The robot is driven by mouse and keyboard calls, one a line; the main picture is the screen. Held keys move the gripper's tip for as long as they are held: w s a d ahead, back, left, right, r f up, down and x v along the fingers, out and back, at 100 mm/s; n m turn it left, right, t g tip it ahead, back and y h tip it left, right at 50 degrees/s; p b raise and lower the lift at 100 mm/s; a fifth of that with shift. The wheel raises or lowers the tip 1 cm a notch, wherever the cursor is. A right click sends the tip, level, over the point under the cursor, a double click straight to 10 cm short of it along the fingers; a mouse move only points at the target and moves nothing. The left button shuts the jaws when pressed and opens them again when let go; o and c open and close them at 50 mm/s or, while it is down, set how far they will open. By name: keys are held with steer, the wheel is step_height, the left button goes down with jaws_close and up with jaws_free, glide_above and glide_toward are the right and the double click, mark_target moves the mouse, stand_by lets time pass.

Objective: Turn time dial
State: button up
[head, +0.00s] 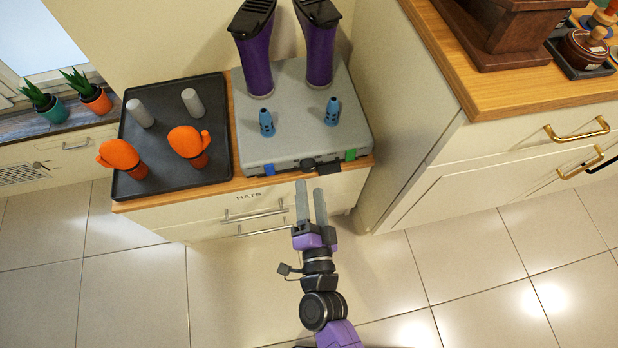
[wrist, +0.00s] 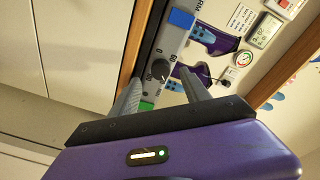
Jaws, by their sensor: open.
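The time dial (head: 308,163) is a dark round knob on the front edge of the grey shoe dryer (head: 300,148). In the wrist view the dial (wrist: 160,70) shows close up, with printed numbers around it. My gripper (head: 310,189) is open and empty, just in front of the dial and a little below it in the head view. In the wrist view its two fingers (wrist: 161,80) appear to either side of the dial. I cannot tell whether they touch it. A blue tab (head: 269,169) is left of the dial and a green tab (head: 350,155) is right of it.
Two purple boots (head: 255,65) and two blue nozzles (head: 332,112) stand on the dryer. A black tray (head: 147,181) with orange mittens (head: 120,154) on pegs lies to its left. Drawer handles (head: 255,214) jut out below. A taller cabinet (head: 480,150) stands right. Tiled floor is clear.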

steer(key=shift+s+d, duration=0.15)
steer(key=shift+s, duration=0.55)
steer(key=shift+s+d, duration=0.15)
steer(key=shift+s, duration=0.55)
steer(key=shift+a+f, duration=0.1)
steer(key=s+d+r+n+g+h, duration=0.15)
steer(key=s+d+r+n, duration=0.35)
steer(key=s+d+r, duration=0.55)
steer(key=s+d+r+n+g+h, duration=0.15)
steer(key=s+d+r+n, duration=0.25)
steer(key=s+d+r, duration=0.55)
steer(key=s+r+p, duration=0.1)
steer(key=r+p, duration=0.6)
steer(key=p, duration=0.2)
steer(key=s+d+r+p, duration=0.1)
steer(key=s+r+p, duration=0.1)
steer(key=r+p, duration=0.6)
steer(key=shift+s+d+r+p, duration=0.15)
steer(key=shift+s+d+p, duration=0.15)
steer(key=shift+p, duration=0.55)
